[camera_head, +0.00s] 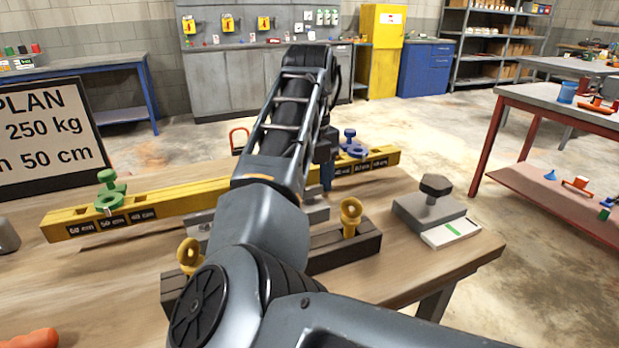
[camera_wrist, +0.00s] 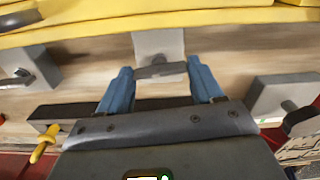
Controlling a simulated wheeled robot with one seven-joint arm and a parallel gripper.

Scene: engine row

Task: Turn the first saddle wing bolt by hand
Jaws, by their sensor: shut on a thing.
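In the wrist view, my gripper (camera_wrist: 160,74) has its two blue fingers on either side of a dark grey flat bar, the wing bolt (camera_wrist: 160,71). The fingers are shut on its ends. The wing bolt sits at the front of a light grey block, the saddle (camera_wrist: 158,44), beside the yellow beam (camera_wrist: 230,18). In the head view, my own arm hides the wing bolt and most of the gripper. One blue finger shows behind the arm, above a grey block (camera_head: 316,213).
The yellow beam (camera_head: 170,203) carries a green clamp (camera_head: 110,190) and a blue clamp (camera_head: 352,147). A dark bar (camera_head: 345,250) with yellow eye bolts (camera_head: 350,215) lies in front. A grey block with a black knob (camera_head: 428,213) stands right. A sign (camera_head: 45,135) stands left.

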